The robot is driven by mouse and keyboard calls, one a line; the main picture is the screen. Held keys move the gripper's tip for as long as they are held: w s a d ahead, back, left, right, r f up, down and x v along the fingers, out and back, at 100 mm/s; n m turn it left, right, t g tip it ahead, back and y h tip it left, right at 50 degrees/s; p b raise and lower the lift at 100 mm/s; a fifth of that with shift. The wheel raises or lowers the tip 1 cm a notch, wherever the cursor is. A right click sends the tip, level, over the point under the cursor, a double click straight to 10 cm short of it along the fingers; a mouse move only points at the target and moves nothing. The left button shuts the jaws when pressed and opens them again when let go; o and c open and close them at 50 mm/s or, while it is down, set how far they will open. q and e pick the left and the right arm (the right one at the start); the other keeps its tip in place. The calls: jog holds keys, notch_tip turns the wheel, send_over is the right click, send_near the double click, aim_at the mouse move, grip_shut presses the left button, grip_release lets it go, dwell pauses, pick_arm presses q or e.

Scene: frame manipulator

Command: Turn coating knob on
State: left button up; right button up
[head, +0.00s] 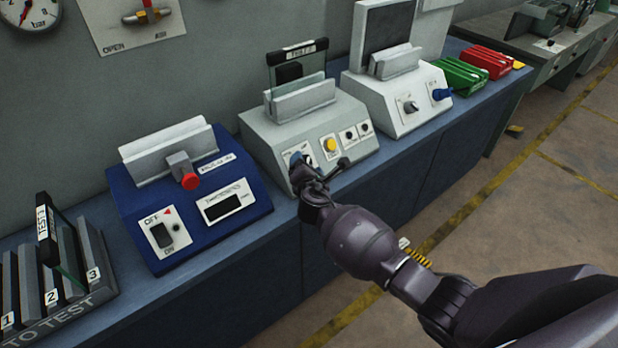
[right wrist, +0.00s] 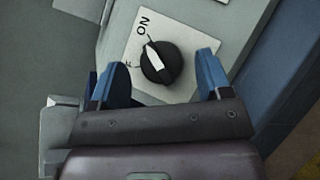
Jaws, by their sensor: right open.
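The black round knob (right wrist: 161,62) with a white pointer stripe sits on a white plate (right wrist: 188,82) in the right wrist view. The plate reads ON above the knob and a partly hidden label ending in F at its left. The stripe points up and left, closer to ON, but I cannot tell if it is fully there. My right gripper (right wrist: 160,82) is open, with its blue fingers on either side of the knob; contact is unclear. In the head view my right gripper (head: 318,168) is at the front panel of the middle grey machine (head: 270,138) and partly covers its left controls.
A blue machine (head: 140,200) with a red button stands at left, and a white machine (head: 375,95) at right. A yellow button (head: 330,144) and two small black knobs lie right of my gripper. A labelled rack (head: 75,300) stands at lower left.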

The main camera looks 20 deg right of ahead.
jog(key=v, duration=0.9)
jog(key=shift+s, duration=0.35)
jog(key=shift+r, duration=0.1)
jog(key=s+d+f+m+g+y, duration=0.1)
jog(key=s+d+f+m, duration=0.2)
jog(key=s+m, duration=0.5)
jog(key=s+d+f+m+g+y+b, duration=0.1)
jog(key=s+d+f+m, duration=0.2)
jog(key=s+f+m, duration=0.2)
jog(key=s+d+f+m+g+b, duration=0.1)
jog(key=s+d+f+m, duration=0.3)
jog(key=s+m, duration=0.6)
jog(key=s+g, duration=0.1)
jog(key=s, duration=0.2)
jog(key=shift+s+f+m+y, duration=0.2)
jog(key=shift+s+m+y, duration=0.1)
jog(key=shift+y, duration=0.1)
